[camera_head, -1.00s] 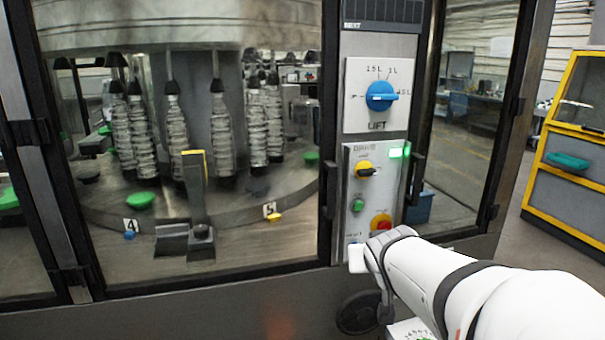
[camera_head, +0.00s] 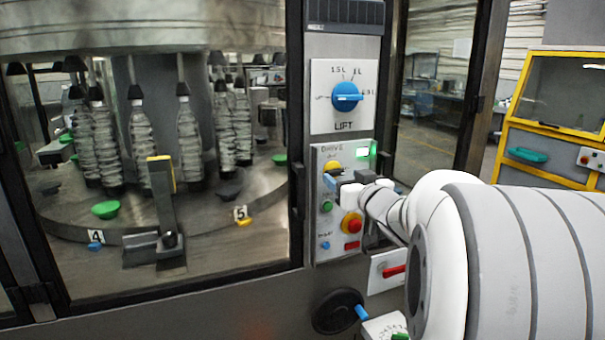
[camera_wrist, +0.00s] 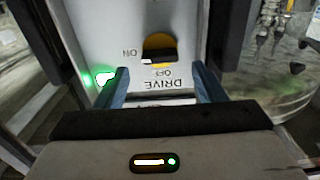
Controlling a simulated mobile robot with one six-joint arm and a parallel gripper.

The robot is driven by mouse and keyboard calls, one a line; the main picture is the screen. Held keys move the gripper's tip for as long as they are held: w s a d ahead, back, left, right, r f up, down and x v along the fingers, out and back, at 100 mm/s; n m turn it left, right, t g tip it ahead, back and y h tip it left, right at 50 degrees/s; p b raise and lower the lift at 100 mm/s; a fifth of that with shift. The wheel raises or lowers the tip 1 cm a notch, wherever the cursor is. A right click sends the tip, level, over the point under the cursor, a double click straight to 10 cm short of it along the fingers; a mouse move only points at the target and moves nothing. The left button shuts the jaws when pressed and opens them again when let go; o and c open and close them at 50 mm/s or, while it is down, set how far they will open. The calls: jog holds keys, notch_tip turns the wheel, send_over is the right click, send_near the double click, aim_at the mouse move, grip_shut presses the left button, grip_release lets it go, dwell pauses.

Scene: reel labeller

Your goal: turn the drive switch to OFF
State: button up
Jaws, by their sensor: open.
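The drive switch (camera_head: 332,167) is a yellow disc with a black handle on the grey DRIVE panel (camera_head: 318,225). In the wrist view the switch (camera_wrist: 160,46) appears upside down, its black handle lying level, in line with the ON mark at its left. The OFF mark (camera_wrist: 163,72) is below the disc there.
A green lamp (camera_head: 363,152) glows at the panel's upper right. Below the switch are a green button (camera_head: 327,207), a red stop button on yellow (camera_head: 351,223) and a blue button (camera_head: 325,245). The blue LIFT knob (camera_head: 347,96) is above. Glass doors flank the panel.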

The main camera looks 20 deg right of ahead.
aim_at(337, 173)
jog(key=shift+w+a, duration=0.1)
jog(key=shift+w, duration=1.4)
jog(key=shift+c, duration=0.3)
jog(key=c, duration=0.9)
